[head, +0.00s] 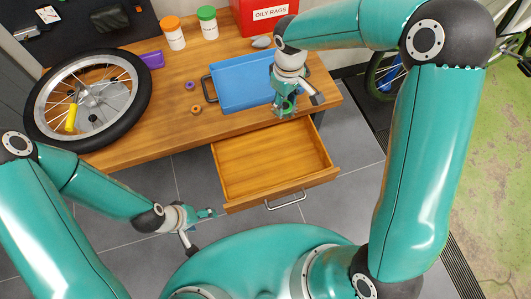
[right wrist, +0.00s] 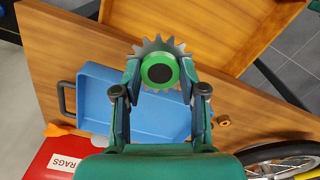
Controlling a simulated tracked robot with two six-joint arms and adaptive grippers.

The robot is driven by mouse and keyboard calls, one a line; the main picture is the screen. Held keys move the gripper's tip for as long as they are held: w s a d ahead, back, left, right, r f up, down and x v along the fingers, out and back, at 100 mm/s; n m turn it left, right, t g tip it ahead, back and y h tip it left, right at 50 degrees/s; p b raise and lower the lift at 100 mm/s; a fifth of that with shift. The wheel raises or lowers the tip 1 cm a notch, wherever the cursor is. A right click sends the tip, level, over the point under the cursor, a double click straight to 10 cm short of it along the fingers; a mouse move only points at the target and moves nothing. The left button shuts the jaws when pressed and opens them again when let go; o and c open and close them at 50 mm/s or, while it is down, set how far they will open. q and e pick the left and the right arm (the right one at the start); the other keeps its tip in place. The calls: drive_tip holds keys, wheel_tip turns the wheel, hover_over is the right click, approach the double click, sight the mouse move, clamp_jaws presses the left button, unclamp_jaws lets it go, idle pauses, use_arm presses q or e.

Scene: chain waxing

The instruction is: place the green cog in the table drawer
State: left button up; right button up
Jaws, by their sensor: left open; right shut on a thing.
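The green cog (right wrist: 171,62), with grey teeth and a dark centre hole, is between the fingertips of my right gripper (right wrist: 158,76) in the right wrist view. In the head view my right gripper (head: 285,104) is over the right end of the blue tray, near the table's front edge, behind the drawer; the cog is hard to make out there. The wooden table drawer (head: 265,165) is pulled out and empty; part of it also shows in the right wrist view (right wrist: 228,14). My left gripper (head: 207,213) is open and empty, by the drawer's front left corner.
The blue tray (head: 235,82) lies on the table (head: 185,125). A wheel (head: 130,118), orange-capped and green-capped bottles (head: 173,38) (head: 208,24), a red rag box (head: 250,22) and small rings (head: 196,109) are also on it. Floor is clear around the drawer.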

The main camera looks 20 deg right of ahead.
sight(269, 158)
drive_tip(key=n+b, duration=0.1)
drive_tip(key=n, duration=0.1)
drive_tip(key=a+n+b, duration=0.1)
drive_tip(key=n+b, duration=0.1)
drive_tip(key=n, duration=0.1)
drive_tip(key=s+a+n+b, duration=0.1)
drive_tip(key=n+b, duration=0.1)
drive_tip(key=n, duration=0.1)
drive_tip(key=shift+a+f, duration=0.2)
drive_tip(key=shift+f, duration=0.1)
drive_tip(key=s+a+n+b, duration=0.3)
drive_tip(key=n+b, duration=0.5)
drive_tip(key=n, duration=0.6)
drive_tip(key=f+b, duration=0.2)
drive_tip(key=f, duration=0.7)
drive_tip(key=f+b, duration=0.2)
drive_tip(key=f, duration=0.7)
drive_tip(key=shift+s+a+f+b, duration=0.1)
drive_tip(key=shift+s+f+b, duration=0.1)
drive_tip(key=shift+f+b, duration=0.15)
drive_tip(key=o, duration=1.1)
drive_tip(key=shift+o, duration=0.2)
wheel_tip(269, 158, up, 12)
drive_tip(key=p, duration=0.3)
